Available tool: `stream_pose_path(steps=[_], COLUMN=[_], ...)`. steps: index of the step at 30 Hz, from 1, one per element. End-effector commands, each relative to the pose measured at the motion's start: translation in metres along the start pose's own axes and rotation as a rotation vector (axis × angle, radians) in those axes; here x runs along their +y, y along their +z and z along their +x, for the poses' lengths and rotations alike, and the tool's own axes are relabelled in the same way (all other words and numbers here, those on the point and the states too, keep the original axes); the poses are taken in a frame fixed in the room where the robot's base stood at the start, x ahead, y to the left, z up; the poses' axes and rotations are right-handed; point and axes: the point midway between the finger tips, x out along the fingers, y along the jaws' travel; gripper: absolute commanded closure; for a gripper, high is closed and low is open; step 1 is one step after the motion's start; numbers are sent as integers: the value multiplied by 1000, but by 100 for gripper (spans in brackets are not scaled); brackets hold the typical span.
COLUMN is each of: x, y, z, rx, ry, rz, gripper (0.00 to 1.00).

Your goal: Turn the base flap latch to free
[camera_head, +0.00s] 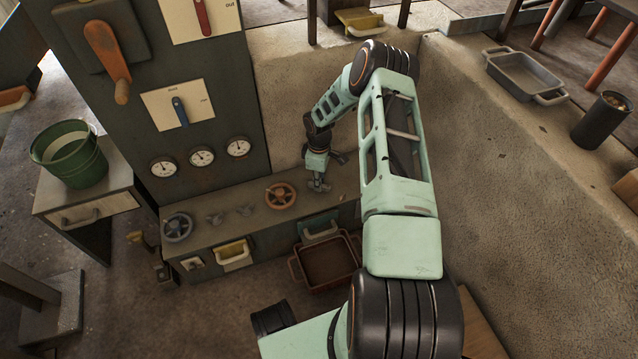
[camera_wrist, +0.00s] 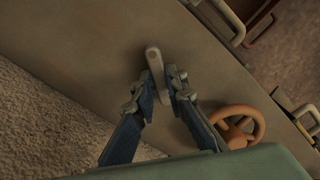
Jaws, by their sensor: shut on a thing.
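The latch (camera_wrist: 153,57) is a short pale grey bar on top of the long low base (camera_head: 343,198). I take this bar to be the base flap latch; no label on it is readable. In the wrist view its far end sticks out past my fingertips, and its near part lies between them. My gripper (camera_wrist: 161,80) is shut on the bar, one finger on each side. In the head view my gripper (camera_head: 318,184) is low over the right part of the base, and it mostly hides the latch.
An orange handwheel (camera_head: 281,196) stands close by, also in the wrist view (camera_wrist: 238,126). Two small grey knobs (camera_head: 230,215) and a grey wheel (camera_head: 177,227) are further left. A red tray (camera_head: 327,262) lies in front of the base. A panel with gauges (camera_head: 202,157) rises behind.

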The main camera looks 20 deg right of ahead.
Motion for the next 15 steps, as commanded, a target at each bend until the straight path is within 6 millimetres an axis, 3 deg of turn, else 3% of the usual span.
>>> stream_pose_path(steps=[15], x=[0], y=[1], z=[0], rx=[-2], ry=[2], rz=[490], gripper=[100])
